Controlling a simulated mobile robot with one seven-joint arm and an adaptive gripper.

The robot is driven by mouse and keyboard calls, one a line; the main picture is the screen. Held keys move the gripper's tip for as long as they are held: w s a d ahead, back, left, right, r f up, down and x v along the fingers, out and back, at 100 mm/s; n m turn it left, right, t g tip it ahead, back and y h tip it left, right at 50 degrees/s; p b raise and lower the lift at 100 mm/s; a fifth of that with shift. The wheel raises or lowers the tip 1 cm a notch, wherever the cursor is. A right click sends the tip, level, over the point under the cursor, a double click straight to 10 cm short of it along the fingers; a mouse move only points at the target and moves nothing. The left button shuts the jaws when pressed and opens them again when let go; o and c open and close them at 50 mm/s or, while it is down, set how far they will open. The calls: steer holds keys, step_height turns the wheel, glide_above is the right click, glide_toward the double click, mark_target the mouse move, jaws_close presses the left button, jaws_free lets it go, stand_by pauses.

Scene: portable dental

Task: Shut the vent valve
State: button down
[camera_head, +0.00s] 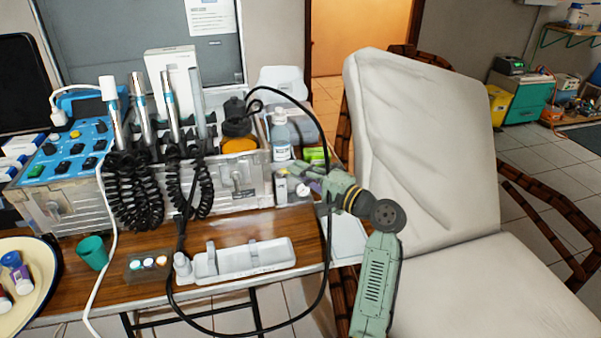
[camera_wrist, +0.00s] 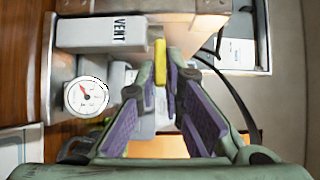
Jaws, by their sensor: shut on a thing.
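The vent valve shows in the wrist view as a pale grey block marked VENT (camera_wrist: 100,33) with a yellow lever (camera_wrist: 160,62) to its right. My gripper (camera_wrist: 163,72) is shut on the yellow lever, which sits between the tips of its purple-padded fingers. The lever runs up and down in that view. In the head view my gripper (camera_head: 300,177) reaches left to the right end of the metal dental case, where fingers and lever are too small to tell apart. A round white gauge with a red needle (camera_wrist: 86,97) sits beside the valve.
The metal case (camera_head: 240,190) holds handpieces with coiled black hoses. A bottle (camera_head: 281,138) stands just behind my gripper. A black cable (camera_head: 327,230) loops close to my wrist. A white tray (camera_head: 240,262) lies in front, and a padded chair (camera_head: 425,150) stands at right.

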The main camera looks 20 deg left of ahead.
steer(key=shift+s+r+t+p, duration=0.1)
steer(key=shift+t+p, duration=0.2)
steer(key=s+a+m+t+h, duration=0.1)
steer(key=s+m+t+h, duration=0.1)
steer(key=m+t+h, duration=0.3)
steer(key=s+a+m+t+h, duration=0.2)
steer(key=m+t+h, duration=0.3)
steer(key=m+h, duration=0.5)
steer(key=s+h+b, duration=0.1)
steer(key=h, duration=0.4)
steer(key=shift+s+m+t, duration=0.3)
steer(key=shift+m+t, duration=0.1)
steer(key=shift+a+h, duration=0.1)
steer(key=shift+h, duration=0.2)
steer(key=c, duration=1.7)
jaws_free()
